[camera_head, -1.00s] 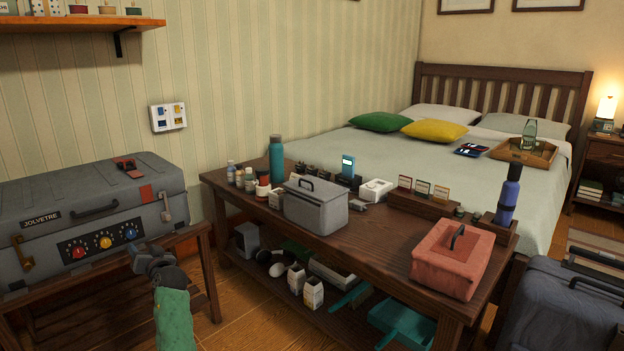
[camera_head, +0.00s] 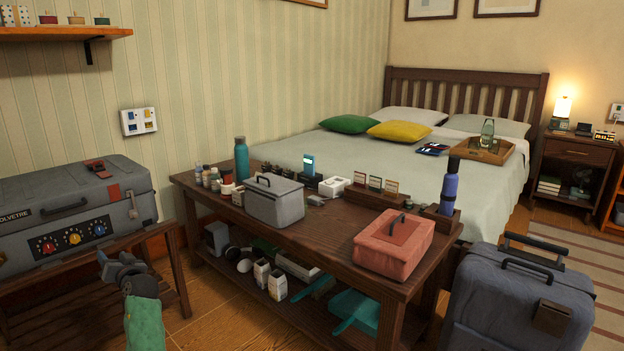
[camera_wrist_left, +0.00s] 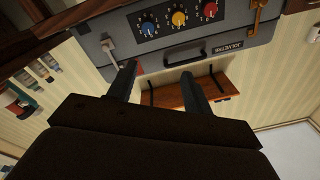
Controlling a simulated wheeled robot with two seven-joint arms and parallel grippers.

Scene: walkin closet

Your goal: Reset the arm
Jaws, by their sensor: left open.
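My left arm comes in at the bottom left of the head view, its green sleeve-like link below the left gripper (camera_head: 122,268). The gripper is in front of the grey suitcase (camera_head: 72,215), near its lower right corner. In the left wrist view the two dark fingers of the left gripper (camera_wrist_left: 158,82) are apart with nothing between them. Beyond them the suitcase (camera_wrist_left: 185,50) shows its handle, latches and red, yellow and blue dials. I cannot tell the exact gap between fingers and suitcase. My right gripper is not in view.
The suitcase lies on a wooden stand (camera_head: 150,243). A wooden bench (camera_head: 325,248) to the right holds a grey case (camera_head: 274,204), a red case (camera_head: 393,245) and several bottles. A blue-grey suitcase (camera_head: 500,305) stands at the lower right. Bare floor (camera_head: 225,315) shows between stand and bench.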

